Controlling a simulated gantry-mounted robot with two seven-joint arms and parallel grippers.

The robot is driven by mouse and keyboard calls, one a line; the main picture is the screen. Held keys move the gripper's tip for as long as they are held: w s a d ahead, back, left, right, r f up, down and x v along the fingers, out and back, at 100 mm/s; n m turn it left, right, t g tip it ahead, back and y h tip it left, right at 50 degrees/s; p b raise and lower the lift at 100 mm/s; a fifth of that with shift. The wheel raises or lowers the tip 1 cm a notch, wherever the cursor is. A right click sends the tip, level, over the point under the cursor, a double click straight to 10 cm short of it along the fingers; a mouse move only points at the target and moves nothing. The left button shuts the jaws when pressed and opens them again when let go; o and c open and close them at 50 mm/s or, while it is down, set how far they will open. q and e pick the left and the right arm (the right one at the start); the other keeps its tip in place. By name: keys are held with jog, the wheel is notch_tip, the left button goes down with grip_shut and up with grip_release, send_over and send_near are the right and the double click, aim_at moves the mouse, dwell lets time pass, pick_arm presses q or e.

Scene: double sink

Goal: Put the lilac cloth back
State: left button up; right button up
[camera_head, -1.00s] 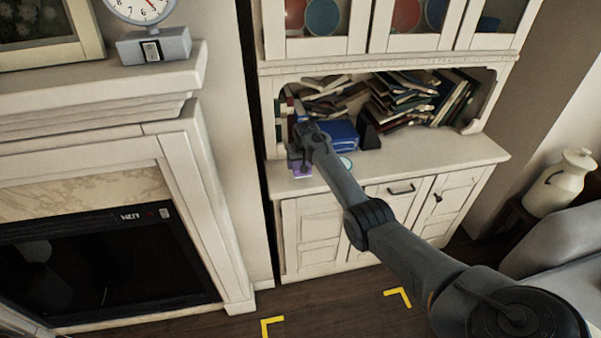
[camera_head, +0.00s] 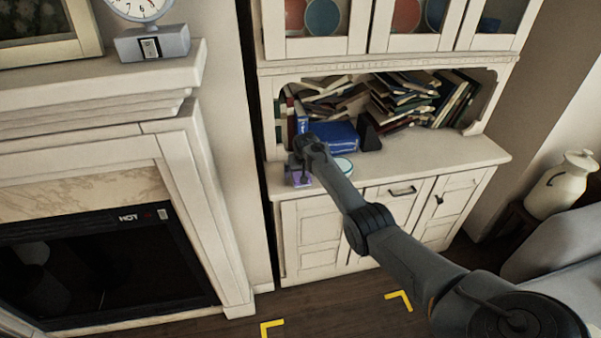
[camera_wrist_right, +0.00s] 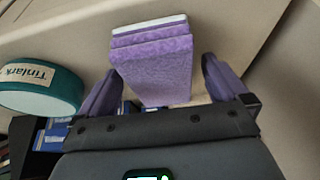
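The lilac cloth (camera_wrist_right: 155,68) looks like a thick folded block with a pale white layer along its far edge. In the right wrist view it is between the two fingers of my right gripper (camera_wrist_right: 160,90). The fingers are spread, with a visible gap on the cloth's right side; contact on the left side is unclear. In the head view my right gripper (camera_head: 299,165) is at the left end of the cabinet counter, and a lilac patch (camera_head: 298,179) shows just below it. The arm hides part of this spot. My left gripper is not in view.
A round teal container (camera_wrist_right: 45,88) with a white label stands close to the left of the gripper in the wrist view. A blue book (camera_head: 335,136) lies behind on the counter (camera_head: 440,152). Leaning books (camera_head: 405,98) fill the niche. The counter's right part is clear.

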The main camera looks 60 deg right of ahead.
jog(key=shift+s+a+r+p, duration=0.15)
jog(key=shift+r+p, duration=0.3)
jog(key=shift+r, duration=0.25)
jog(key=p+v, duration=0.4)
jog(key=v, duration=0.7)
jog(key=s+a+f+n, duration=0.3)
jog(key=s+a+f, duration=0.15)
jog(key=a, duration=0.45)
jog(key=s+a+f+n, duration=0.2)
jog(key=s+a+f, duration=0.25)
jog(key=a, duration=0.35)
jog(key=s+a+f+n, duration=0.3)
jog(key=a+f, duration=0.2)
jog(key=a, duration=0.4)
jog(key=s+a+r+n+y, duration=0.3)
jog(key=s+a, duration=1.4)
jog(key=a, duration=0.2)
jog(key=shift+s, duration=0.35)
jog(key=shift+r, duration=0.15)
notch_tip(320, 180, up, 35)
jog(key=p, duration=3.4)
jog(key=shift+p, duration=0.4)
